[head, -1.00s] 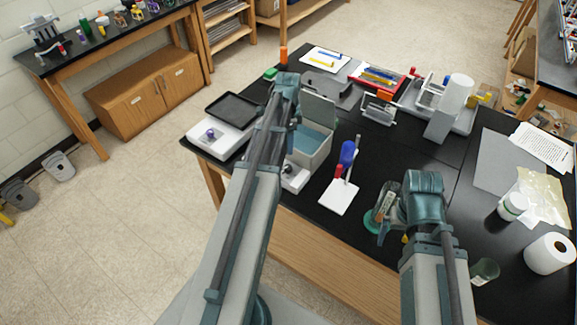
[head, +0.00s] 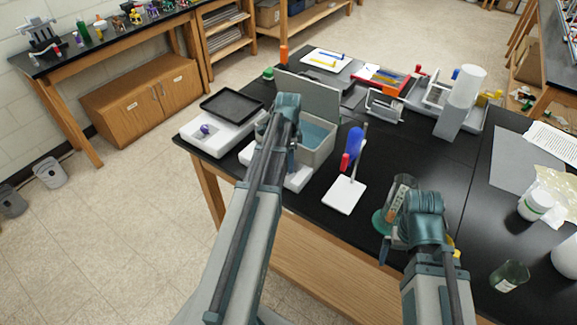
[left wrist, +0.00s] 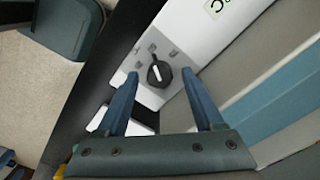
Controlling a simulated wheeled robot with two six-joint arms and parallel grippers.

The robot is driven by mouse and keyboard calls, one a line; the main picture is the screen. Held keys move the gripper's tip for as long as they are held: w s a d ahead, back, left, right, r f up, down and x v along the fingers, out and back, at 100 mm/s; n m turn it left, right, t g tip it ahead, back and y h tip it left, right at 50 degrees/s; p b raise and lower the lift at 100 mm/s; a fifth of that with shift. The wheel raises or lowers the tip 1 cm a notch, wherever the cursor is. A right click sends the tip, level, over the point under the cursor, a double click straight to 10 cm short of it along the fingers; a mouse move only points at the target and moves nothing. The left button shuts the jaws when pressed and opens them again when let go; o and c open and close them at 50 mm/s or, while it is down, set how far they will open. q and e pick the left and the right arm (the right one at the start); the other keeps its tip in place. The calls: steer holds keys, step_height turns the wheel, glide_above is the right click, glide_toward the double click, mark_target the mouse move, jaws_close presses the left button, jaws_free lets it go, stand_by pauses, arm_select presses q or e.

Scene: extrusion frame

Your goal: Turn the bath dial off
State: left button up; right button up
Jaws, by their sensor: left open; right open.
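The water bath is a pale box with bluish water (head: 316,133) and a raised grey lid (head: 312,97). In the left wrist view its white front panel (left wrist: 181,60) carries a black round dial (left wrist: 158,74) with a short white mark, slightly tilted. My left gripper (left wrist: 160,76) is open, its two fingers on either side of the dial; contact cannot be told. In the head view the left arm hides the dial and most of the left fingers. My right gripper (head: 392,250) is open near the table's front edge, beside a glass tube on a green base (head: 382,220).

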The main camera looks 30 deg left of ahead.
arm_select(q)
steer(key=shift+f, duration=0.1)
jaws_close()
stand_by(0.3)
steer(key=shift+n, duration=0.4)
steer(key=n, duration=0.4)
steer(key=shift+n, duration=0.4)
steer(key=n, duration=1.2)
steer(key=shift+n, duration=0.4)
steer(key=n, duration=0.5)
steer(key=shift+n, duration=0.4)
